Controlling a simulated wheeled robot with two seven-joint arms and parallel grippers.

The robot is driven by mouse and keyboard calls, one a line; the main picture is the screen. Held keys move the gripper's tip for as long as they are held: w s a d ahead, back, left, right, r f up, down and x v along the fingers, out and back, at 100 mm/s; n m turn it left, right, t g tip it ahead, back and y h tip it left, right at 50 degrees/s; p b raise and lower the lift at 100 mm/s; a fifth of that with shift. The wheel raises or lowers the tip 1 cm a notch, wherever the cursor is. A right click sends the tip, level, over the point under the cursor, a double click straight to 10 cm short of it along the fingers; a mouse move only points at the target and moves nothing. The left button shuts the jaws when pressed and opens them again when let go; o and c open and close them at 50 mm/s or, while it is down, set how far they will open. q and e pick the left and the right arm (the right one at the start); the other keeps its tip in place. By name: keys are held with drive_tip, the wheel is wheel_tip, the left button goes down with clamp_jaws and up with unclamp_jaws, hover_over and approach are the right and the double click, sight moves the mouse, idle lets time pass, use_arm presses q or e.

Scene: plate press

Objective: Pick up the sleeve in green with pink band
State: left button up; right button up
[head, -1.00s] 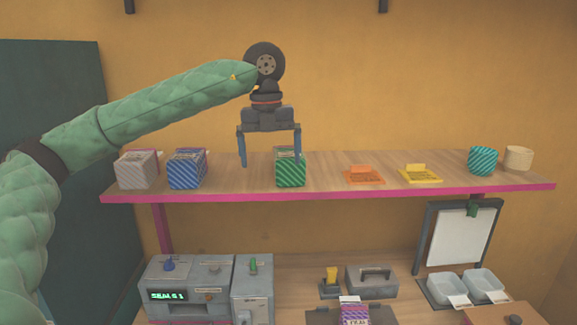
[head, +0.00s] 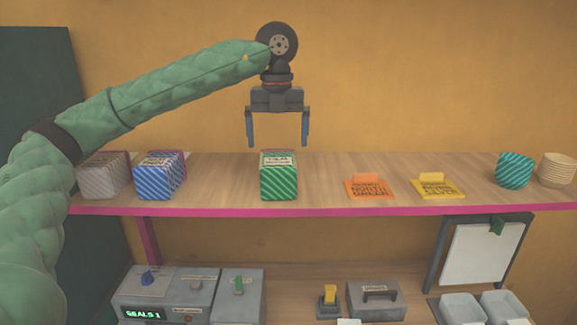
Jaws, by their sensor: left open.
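The green striped sleeve (head: 279,182) stands on the wooden shelf, with a white label and a pinkish edge at its top. My left gripper (head: 278,142) is open and empty, fingers pointing down, just above the sleeve, one finger to each side of it in the picture. The fingertips appear apart from the sleeve. My right gripper is not in view.
On the shelf (head: 320,180) stand a blue striped sleeve (head: 158,180) and a grey one (head: 103,180) to the left. Orange (head: 369,189) and yellow (head: 437,189) stencils, a teal cup (head: 514,171) and a cream cup (head: 557,170) lie right. Machines stand below.

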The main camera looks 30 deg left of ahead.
sight(277, 156)
use_arm(q)
drive_tip(key=shift+w+f, duration=0.4)
drive_tip(key=shift+s+f, duration=0.15)
drive_tip(key=shift+f, duration=0.15)
drive_tip(key=shift+s+f+b, duration=0.35)
drive_tip(key=shift+s+b, duration=0.05)
drive_tip(key=shift+s, duration=0.25)
drive_tip(key=f, duration=0.4)
drive_tip(key=shift+w+d+f, duration=0.2)
drive_tip(key=shift+f, duration=0.1)
drive_tip(key=shift+s+f, duration=0.3)
drive_tip(key=shift+w+f, duration=0.1)
drive_tip(key=shift+w, duration=0.1)
drive_tip(key=c, duration=0.5)
drive_tip(key=shift+s, duration=0.1)
drive_tip(key=c, duration=0.7)
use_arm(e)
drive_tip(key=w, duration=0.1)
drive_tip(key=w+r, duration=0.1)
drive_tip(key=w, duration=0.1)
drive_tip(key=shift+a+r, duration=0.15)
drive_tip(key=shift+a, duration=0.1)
